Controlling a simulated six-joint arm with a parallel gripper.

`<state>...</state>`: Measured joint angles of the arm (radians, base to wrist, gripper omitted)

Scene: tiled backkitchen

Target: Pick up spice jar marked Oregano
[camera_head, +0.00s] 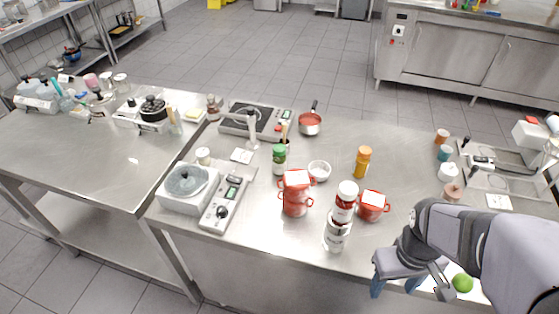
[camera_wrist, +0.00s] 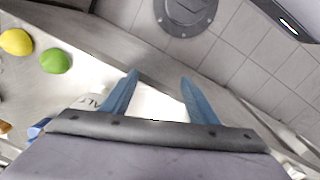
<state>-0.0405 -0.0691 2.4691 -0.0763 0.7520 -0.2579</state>
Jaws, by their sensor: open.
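No label reading Oregano is legible in either view. A green-capped jar (camera_head: 279,158) with a greenish label stands upright mid-counter in the head view. A yellow-orange spice jar (camera_head: 362,161) stands upright to its right. I cannot tell from lettering which is Oregano. My gripper (camera_head: 395,286) is at the counter's front edge, right of both jars and well apart from them. In the wrist view, its blue fingers (camera_wrist: 159,80) are spread, with no jar between them.
A small white bowl (camera_head: 319,170) and red saucepan (camera_head: 309,124) are nearby. A lime (camera_wrist: 55,61) and lemon (camera_wrist: 15,42) lie near my gripper.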

